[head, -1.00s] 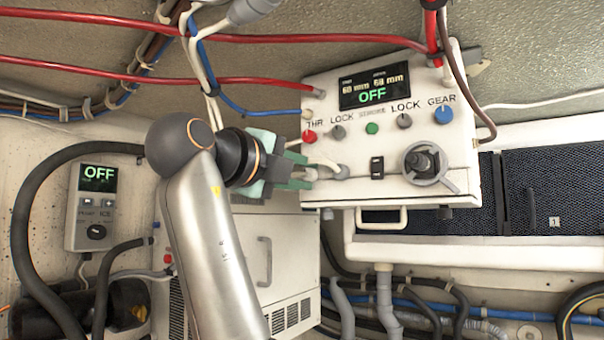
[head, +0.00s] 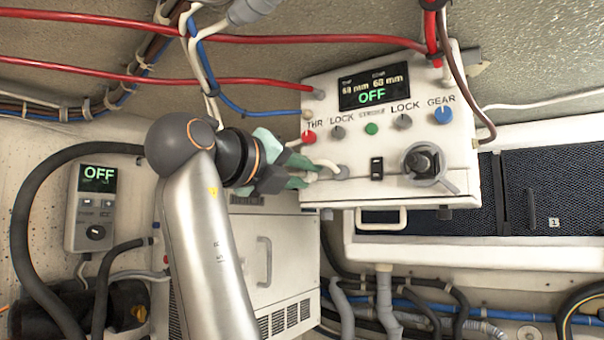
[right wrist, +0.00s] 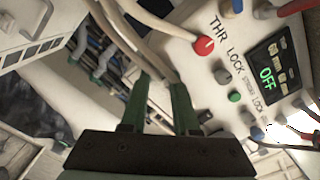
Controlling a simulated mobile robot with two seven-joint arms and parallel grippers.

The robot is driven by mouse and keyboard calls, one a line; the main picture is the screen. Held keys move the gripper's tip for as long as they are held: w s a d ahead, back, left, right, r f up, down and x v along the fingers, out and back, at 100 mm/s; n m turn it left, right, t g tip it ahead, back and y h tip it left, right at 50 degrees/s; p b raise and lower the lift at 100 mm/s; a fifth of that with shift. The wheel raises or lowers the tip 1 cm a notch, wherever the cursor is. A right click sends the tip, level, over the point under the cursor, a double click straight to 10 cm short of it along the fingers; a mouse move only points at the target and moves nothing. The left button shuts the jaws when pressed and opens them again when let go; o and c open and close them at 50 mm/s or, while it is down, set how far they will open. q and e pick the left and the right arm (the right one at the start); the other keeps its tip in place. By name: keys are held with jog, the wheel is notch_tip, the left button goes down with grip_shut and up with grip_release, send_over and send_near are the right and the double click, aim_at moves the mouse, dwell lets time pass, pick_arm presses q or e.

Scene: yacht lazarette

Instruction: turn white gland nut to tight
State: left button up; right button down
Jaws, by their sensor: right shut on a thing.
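The white control box (head: 330,190) hangs at the upper middle of the head view. My right gripper (head: 307,171) is at its left side, its green fingers one above the other and shut on the white gland nut (head: 312,175). The fingers hide most of the nut, and its thread cannot be seen. My left gripper is not in view.
The box front carries a red THR knob (head: 308,137), a blue GEAR knob (head: 443,115), a black switch (head: 376,168) and a grey joystick (head: 425,160). Its display (head: 374,87) reads OFF. A white cabinet (head: 285,250) stands below; red cables (head: 240,82) cross above.

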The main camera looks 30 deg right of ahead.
jog(key=shift+f, duration=0.1)
jog(key=c, duration=0.7)
grip_release()
jog(key=shift+o, duration=0.2)
jog(key=shift+a, duration=0.1)
jog(key=v, duration=1.2)
jog(key=shift+b, duration=0.4)
jog(key=shift+s+a, duration=0.15)
